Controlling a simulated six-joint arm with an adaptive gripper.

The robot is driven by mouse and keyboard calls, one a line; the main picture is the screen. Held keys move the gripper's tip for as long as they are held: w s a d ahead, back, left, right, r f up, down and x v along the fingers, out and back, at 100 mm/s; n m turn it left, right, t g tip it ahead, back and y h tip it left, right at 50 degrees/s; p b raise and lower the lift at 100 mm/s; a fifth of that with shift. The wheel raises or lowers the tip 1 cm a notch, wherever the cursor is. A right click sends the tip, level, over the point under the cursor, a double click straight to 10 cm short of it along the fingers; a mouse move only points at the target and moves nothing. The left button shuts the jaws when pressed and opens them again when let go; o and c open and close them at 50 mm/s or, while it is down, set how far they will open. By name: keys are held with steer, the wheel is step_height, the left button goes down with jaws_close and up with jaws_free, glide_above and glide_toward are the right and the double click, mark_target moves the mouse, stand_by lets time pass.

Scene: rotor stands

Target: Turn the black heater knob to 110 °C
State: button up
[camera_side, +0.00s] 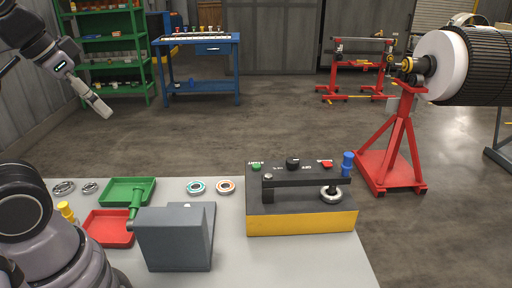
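The black heater knob (293,162) stands on the top panel of the black and yellow heater (300,221), at the right of the bench. It sits between a green button (256,166) and a red button (327,163), with small white lettering around them. The lettering and the knob's setting are too small to read. My gripper (104,112) is raised at the upper left, far from the knob and touching nothing. Its fingertips look close together, but I cannot tell whether it is open or shut.
A black bar with a bearing ring (331,194) and a blue-handled piece (347,163) are on the heater. A grey block (172,240), a green tray (117,186), a red tray (104,231) and several loose rings are to its left. The air above the heater is clear.

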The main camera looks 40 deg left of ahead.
steer(key=o, duration=0.6)
steer(key=w+r, duration=0.2)
steer(key=w, duration=0.9)
steer(key=shift+d, duration=0.2)
steer(key=o, duration=0.3)
steer(key=shift+g, duration=0.3)
steer(key=w+f, duration=0.1)
steer(key=w, duration=0.3)
steer(key=w+d+f, duration=0.1)
steer(key=w, duration=0.4)
steer(key=w+f, duration=0.1)
steer(key=w, duration=0.4)
steer(key=shift+w+d, duration=0.15)
steer(key=shift+w, duration=0.05)
glide_above(293, 160)
steer(key=s, duration=0.6)
step_height(293, 160, down, 18)
steer(key=x, duration=1.3)
steer(key=shift+w+f, duration=0.15)
steer(key=shift+f, duration=0.2)
steer(key=c, duration=1.1)
